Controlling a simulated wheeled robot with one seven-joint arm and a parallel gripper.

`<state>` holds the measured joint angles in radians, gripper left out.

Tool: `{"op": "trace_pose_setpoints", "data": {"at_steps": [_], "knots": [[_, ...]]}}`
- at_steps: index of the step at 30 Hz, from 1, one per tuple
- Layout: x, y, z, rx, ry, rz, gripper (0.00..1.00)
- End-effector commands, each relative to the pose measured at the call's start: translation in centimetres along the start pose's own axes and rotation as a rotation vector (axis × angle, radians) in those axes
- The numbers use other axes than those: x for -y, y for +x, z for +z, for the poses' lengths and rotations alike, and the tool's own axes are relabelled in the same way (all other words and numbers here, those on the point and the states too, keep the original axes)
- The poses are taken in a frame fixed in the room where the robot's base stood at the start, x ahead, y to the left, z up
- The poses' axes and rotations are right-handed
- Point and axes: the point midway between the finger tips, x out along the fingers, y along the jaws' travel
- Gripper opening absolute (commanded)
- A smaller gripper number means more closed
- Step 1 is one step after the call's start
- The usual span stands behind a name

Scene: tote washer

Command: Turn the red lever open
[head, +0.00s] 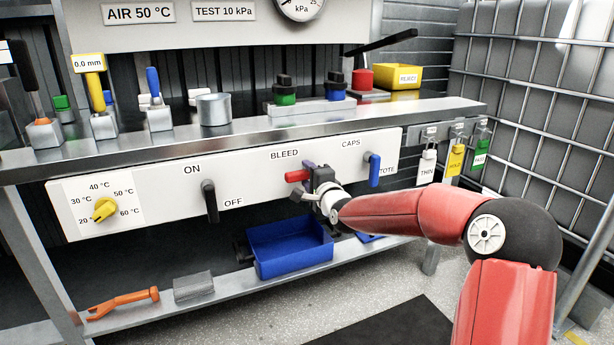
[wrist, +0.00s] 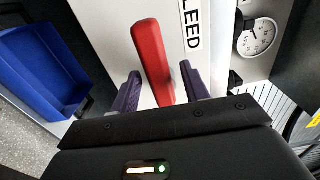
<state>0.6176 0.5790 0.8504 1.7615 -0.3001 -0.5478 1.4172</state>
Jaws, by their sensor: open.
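The red lever (head: 297,175) is on the white panel below the BLEED label, and in the head view it points left from the spot where my gripper is. In the wrist view the red lever (wrist: 152,62) lies between my gripper's two purple fingers, with a gap to each side. My gripper (head: 308,177) is open at the panel, its fingers around the lever and not closed on it. The wrist view shows my gripper (wrist: 162,90) from behind. The lever's pivot end is partly hidden by my gripper in the head view.
A black lever (head: 210,200) by ON/OFF and a blue lever (head: 374,169) under CAPS flank the red one on the same panel. A blue bin (head: 290,250) stands on the shelf below. The steel counter edge (head: 240,133) runs above the panel.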

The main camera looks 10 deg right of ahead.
Motion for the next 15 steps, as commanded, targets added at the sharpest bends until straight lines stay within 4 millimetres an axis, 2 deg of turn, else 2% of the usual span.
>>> {"op": "trace_pose_setpoints", "data": {"at_steps": [9, 15], "knots": [[0.0, -5.3, -0.2, -0.003, -0.003, 0.001, 0.45], [-0.1, -6.6, -0.1, -0.001, 0.0, 0.001, 0.45]]}}
